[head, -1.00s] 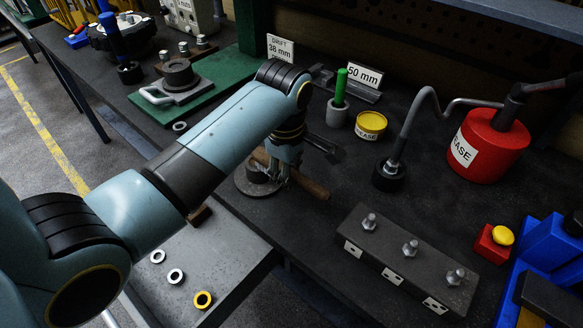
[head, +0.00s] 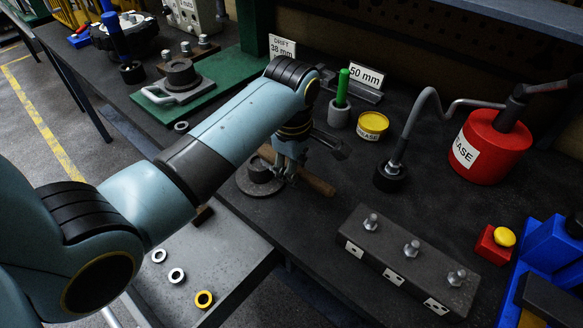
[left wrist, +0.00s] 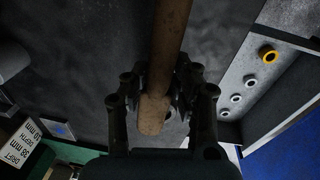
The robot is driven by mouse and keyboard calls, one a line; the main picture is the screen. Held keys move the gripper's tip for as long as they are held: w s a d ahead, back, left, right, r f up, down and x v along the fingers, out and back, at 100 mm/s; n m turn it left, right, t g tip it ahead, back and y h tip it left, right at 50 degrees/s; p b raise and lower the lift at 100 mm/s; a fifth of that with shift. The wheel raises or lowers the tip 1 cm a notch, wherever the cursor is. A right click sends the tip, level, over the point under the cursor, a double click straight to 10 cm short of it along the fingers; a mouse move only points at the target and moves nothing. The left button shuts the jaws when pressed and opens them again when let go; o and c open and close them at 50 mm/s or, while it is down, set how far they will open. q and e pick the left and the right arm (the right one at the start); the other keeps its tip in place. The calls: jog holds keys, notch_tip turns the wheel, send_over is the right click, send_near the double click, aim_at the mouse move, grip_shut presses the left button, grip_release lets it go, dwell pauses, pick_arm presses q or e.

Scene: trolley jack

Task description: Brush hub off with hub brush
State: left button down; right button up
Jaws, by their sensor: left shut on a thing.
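My left gripper (head: 286,176) is shut on a brown wooden handle (head: 318,184), which I take to be the hub brush. In the left wrist view the handle (left wrist: 168,45) runs between the fingers (left wrist: 160,100) toward the top edge, its rounded end near the palm. I cannot make out any bristles. A dark round flanged part with a raised centre (head: 260,172), likely the hub, stands on the bench just left of the gripper in the head view. I cannot tell whether the brush touches it. My right gripper is not in view.
A grey block with several bolts (head: 405,255) lies at front right. Behind stand a grey cup with a green rod (head: 340,112), a yellow tin (head: 372,125) and a red grease pot (head: 487,155). Several rings, including a yellow one (head: 204,299), lie on the lower grey surface.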

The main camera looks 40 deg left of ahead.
pick_arm(q)
notch_tip(320, 180, up, 7)
jog(key=shift+f, duration=0.15)
dwell(0.5)
